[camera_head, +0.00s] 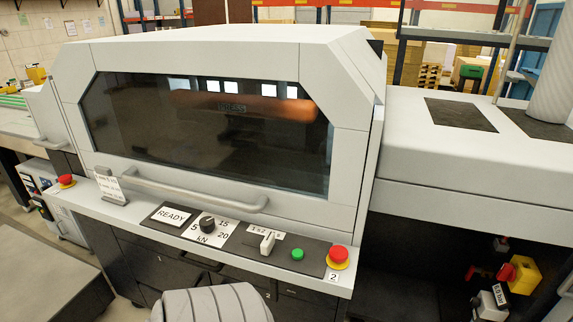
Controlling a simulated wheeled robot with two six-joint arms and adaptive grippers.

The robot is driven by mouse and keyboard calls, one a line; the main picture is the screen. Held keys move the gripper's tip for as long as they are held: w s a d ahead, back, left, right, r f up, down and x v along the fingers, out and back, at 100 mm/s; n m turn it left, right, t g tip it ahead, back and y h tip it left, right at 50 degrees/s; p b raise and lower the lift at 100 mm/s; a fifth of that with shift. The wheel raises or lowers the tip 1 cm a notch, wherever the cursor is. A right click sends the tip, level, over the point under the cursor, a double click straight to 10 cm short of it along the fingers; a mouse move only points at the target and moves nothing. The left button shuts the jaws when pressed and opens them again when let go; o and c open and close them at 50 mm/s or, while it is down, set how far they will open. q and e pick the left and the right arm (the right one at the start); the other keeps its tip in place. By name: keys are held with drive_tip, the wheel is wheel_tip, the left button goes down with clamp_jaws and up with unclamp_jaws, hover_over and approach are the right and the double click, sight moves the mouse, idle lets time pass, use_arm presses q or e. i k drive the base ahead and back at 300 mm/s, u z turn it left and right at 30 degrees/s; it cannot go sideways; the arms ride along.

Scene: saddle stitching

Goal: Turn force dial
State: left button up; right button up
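The force dial (207,225) is a small black knob on a white scale plate on the machine's front ledge. The plate (203,239) reads 5, 15, 20 and kN. The knob covers part of the plate, and I cannot tell which mark it points to. Neither of my grippers shows in the head view, and nothing touches the dial.
Left of the dial is a READY display (171,216); right are a small lever (267,242), a green button (297,254) and a red stop button (338,255). Above runs a cover handle (190,191). Another red button (66,181) sits far left.

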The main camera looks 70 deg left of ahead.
sight(207, 224)
drive_tip(key=z, duration=0.35)
drive_tip(key=k, duration=1.05)
drive_tip(key=u, duration=1.15)
